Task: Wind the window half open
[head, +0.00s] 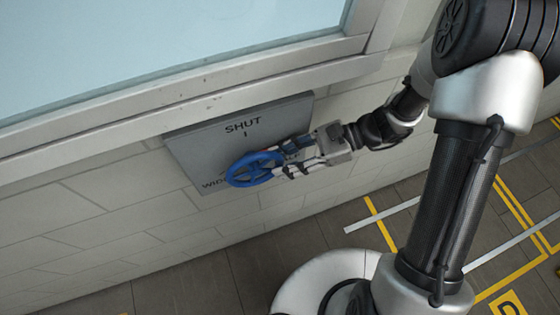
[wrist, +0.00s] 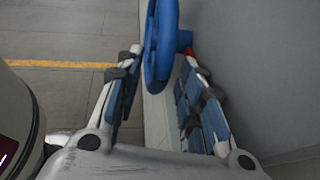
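A blue handwheel (head: 243,171) sits on a grey wall panel (head: 200,145) below the window. The panel reads "SHUT" with a tick mark at the top and a partly covered "WID..." at lower left. My gripper (head: 280,160) reaches the wheel from the right. In the wrist view the blue wheel (wrist: 160,45) stands edge-on between the two fingers of my gripper (wrist: 160,85). The fingers are apart, with gaps beside the rim; firm contact does not show. The window (head: 150,45) is pale blue glass in a grey frame; its opening state cannot be told.
The window's lower frame (head: 190,100) juts out just above the panel. A pale block wall (head: 90,200) surrounds it. The dark tiled floor (head: 190,285) has yellow and white lines and is clear at lower left.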

